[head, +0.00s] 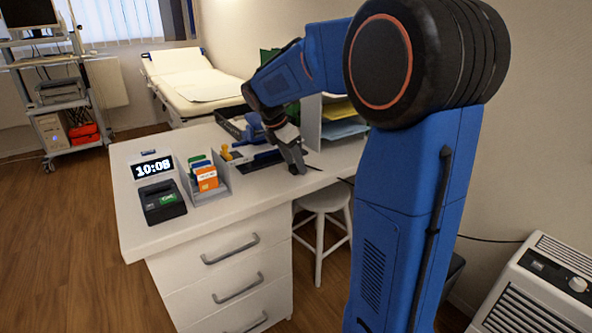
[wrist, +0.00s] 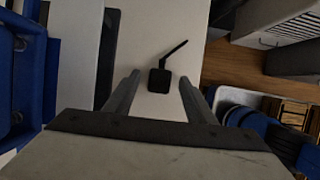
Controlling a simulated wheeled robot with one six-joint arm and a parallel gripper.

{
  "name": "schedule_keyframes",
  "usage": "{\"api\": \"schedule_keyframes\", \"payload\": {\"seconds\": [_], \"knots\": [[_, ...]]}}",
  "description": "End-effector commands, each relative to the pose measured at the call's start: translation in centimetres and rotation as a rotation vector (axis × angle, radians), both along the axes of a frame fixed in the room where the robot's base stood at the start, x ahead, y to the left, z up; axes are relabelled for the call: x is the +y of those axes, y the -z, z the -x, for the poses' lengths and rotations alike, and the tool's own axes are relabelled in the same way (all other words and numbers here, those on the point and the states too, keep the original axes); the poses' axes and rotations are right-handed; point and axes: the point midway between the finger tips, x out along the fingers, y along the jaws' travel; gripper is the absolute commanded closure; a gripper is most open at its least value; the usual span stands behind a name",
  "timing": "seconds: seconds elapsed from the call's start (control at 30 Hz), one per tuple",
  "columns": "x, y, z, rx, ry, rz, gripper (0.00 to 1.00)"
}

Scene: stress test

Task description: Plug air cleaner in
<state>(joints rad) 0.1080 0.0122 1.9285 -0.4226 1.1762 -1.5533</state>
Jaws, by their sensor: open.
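The air cleaner (head: 540,290), a white unit with a dark panel and a pale knob, stands at the lower right in the head view. A dark cable (head: 490,239) runs along the wall to it. My gripper (head: 293,160) is low over the far part of the white desk. In the wrist view my gripper (wrist: 157,84) is open, its grey fingers apart. A small black block (wrist: 159,81) with a short dark cord or stick lies on the desk between the fingertips; it looks like the plug. I cannot tell whether the fingers touch it. No socket is clearly visible.
On the desk (head: 240,215) are a clock (head: 152,167), a black card terminal (head: 161,203) and a grey card holder (head: 208,180). A black tray (head: 231,122) and a file rack (head: 341,122) stand farther back. A white stool (head: 322,203) is beside the drawers.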

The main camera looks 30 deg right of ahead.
Motion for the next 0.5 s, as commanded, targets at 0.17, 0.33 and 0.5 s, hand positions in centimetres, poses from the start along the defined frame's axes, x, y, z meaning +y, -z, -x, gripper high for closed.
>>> {"api": "schedule_keyframes", "payload": {"seconds": [0.17,0.33,0.5], "knots": [[0.0,-0.02,-0.01,0.0,0.0,0.0,0.5],[0.01,-0.02,-0.01,0.0,0.0,0.0,0.88],[0.0,-0.03,-0.01,0.0,0.0,0.0,0.92]]}}
